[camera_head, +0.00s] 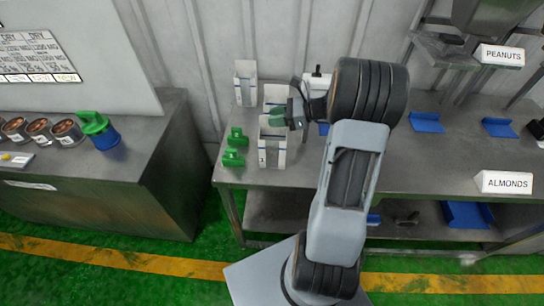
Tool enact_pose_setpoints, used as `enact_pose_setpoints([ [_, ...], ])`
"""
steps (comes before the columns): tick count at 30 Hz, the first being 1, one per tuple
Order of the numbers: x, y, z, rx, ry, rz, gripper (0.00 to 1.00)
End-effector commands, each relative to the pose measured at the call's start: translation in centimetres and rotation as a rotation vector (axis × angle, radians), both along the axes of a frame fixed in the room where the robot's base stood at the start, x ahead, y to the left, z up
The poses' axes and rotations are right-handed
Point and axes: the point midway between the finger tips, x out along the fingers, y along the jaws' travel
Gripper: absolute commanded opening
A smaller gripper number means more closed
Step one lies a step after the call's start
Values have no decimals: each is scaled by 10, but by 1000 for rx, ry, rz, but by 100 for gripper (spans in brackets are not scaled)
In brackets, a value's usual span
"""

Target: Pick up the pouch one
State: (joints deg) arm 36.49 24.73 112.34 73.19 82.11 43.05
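An upright, open-topped white pouch (271,157) with blue markings and a "1" on its front stands near the left front edge of the metal bench. My gripper (284,115) is at the pouch's top, over its upper right side. A green patch shows at the pouch's mouth beside the gripper. The fingers are small and partly hidden, so I cannot tell whether they touch the pouch or are closed. Another white pouch (274,95) stands just behind, and a third (245,83) stands further back left.
Green clips (235,137) lie left of the pouch, near the edge of the bench (310,178). A white container (317,80) stands behind the gripper. Blue trays (427,122) and an ALMONDS sign (503,182) are to the right. A separate counter (110,162) with cans stands left, across a gap.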

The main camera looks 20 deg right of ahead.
Motion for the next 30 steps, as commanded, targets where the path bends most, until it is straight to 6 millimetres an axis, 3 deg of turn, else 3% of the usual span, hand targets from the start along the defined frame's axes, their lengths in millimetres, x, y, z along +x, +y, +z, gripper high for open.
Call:
enact_pose_setpoints([
  [9,0,0,0,0,0,0,0],
  [30,0,0,2,0,-2,1,0],
])
